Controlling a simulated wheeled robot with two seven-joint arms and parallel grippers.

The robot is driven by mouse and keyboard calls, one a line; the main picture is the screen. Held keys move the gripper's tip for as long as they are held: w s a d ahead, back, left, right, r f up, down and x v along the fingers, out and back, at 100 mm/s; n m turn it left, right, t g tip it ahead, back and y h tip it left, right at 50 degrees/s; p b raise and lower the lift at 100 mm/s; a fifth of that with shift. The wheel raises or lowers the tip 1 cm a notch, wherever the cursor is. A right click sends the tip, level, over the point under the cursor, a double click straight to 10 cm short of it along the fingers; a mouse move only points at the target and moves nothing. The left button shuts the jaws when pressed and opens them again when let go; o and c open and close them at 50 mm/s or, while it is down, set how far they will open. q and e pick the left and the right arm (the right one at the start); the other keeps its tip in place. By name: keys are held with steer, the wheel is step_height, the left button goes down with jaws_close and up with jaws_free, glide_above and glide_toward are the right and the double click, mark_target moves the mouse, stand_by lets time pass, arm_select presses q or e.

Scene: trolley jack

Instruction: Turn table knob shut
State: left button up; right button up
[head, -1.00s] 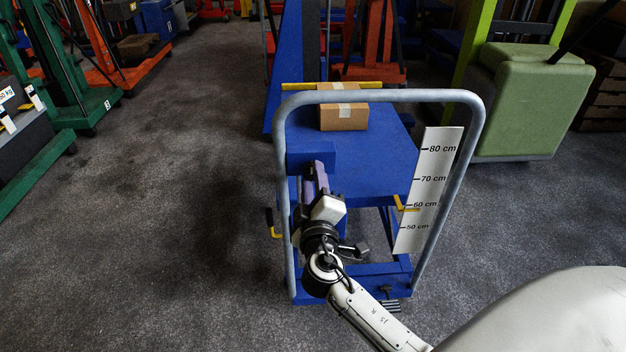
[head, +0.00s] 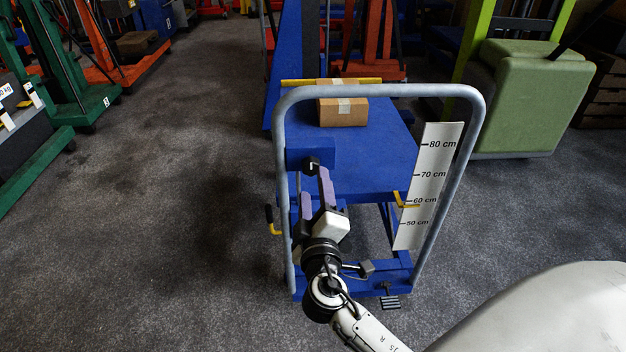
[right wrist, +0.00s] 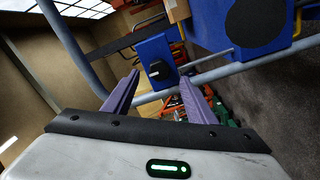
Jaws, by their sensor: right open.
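The black knob (head: 311,163) sits on the near face of a blue box (head: 297,157) at the left end of the blue trolley table (head: 375,165). In the right wrist view the knob (right wrist: 158,70) shows a white mark and lies between the fingertips in the picture. My right gripper (head: 315,182) has purple fingers, which are apart and empty. It is on the near side of the knob; in the right wrist view the gripper (right wrist: 160,77) points at it, with no clear contact. My left gripper is not in view.
A grey tubular handle frame (head: 380,95) arches around the near end of the trolley, close to my right arm. A cardboard box (head: 343,112) rests on the table. A height scale (head: 428,185) stands at right. Yellow levers (head: 275,229) stick out at the left side.

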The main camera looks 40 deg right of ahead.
steer(key=shift+b+v, duration=0.3)
steer(key=shift+v, duration=2.4)
